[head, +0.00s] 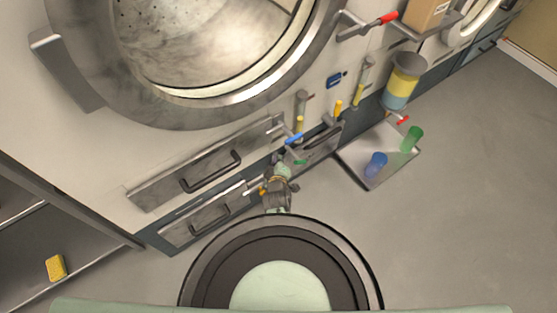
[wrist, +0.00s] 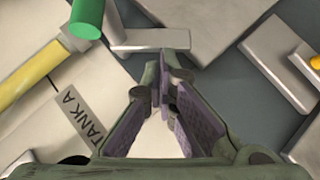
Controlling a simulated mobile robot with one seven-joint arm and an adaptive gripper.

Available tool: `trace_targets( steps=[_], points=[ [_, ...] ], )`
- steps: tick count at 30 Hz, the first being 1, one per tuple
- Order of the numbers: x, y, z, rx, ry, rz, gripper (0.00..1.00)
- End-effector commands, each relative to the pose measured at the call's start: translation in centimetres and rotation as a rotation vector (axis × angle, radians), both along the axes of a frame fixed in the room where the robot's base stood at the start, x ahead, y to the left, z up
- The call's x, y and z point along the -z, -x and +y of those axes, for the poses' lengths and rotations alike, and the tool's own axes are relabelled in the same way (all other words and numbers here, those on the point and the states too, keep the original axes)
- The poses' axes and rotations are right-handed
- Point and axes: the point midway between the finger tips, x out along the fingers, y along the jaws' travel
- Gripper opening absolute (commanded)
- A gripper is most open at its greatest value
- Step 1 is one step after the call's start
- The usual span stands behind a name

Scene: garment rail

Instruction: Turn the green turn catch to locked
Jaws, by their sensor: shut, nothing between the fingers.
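A small green handle (head: 300,162), likely the green turn catch, shows on the machine's lower front in the head view, just to the right of my gripper (head: 280,168). In the wrist view a green cylindrical grip (wrist: 87,18) stands at the upper left, with a grey metal piece (wrist: 150,40) beside it. My gripper (wrist: 172,62) is shut and empty. Its fingertips are close to the end of that grey piece; I cannot tell whether they touch. The green grip is cut off by the top edge. My arm partly hides the area in the head view.
A blue-handled lever (head: 294,139) is just above my gripper. A yellow handle (wrist: 32,82) and a "TANK A" label (wrist: 80,117) are at the left in the wrist view. Drawers (head: 205,212) lie left. A tray (head: 372,183) with cups lies right. Floor further right is clear.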

Motion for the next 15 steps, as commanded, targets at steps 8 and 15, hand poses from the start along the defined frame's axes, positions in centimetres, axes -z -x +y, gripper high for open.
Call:
trace_targets(
  steps=[8, 15],
  points=[
    [0.31, -0.01, 0.0, 0.0, 0.0, 0.0, 0.0],
    [0.57, -0.03, -0.01, 0.0, 0.0, 0.0, 0.0]
  ],
)
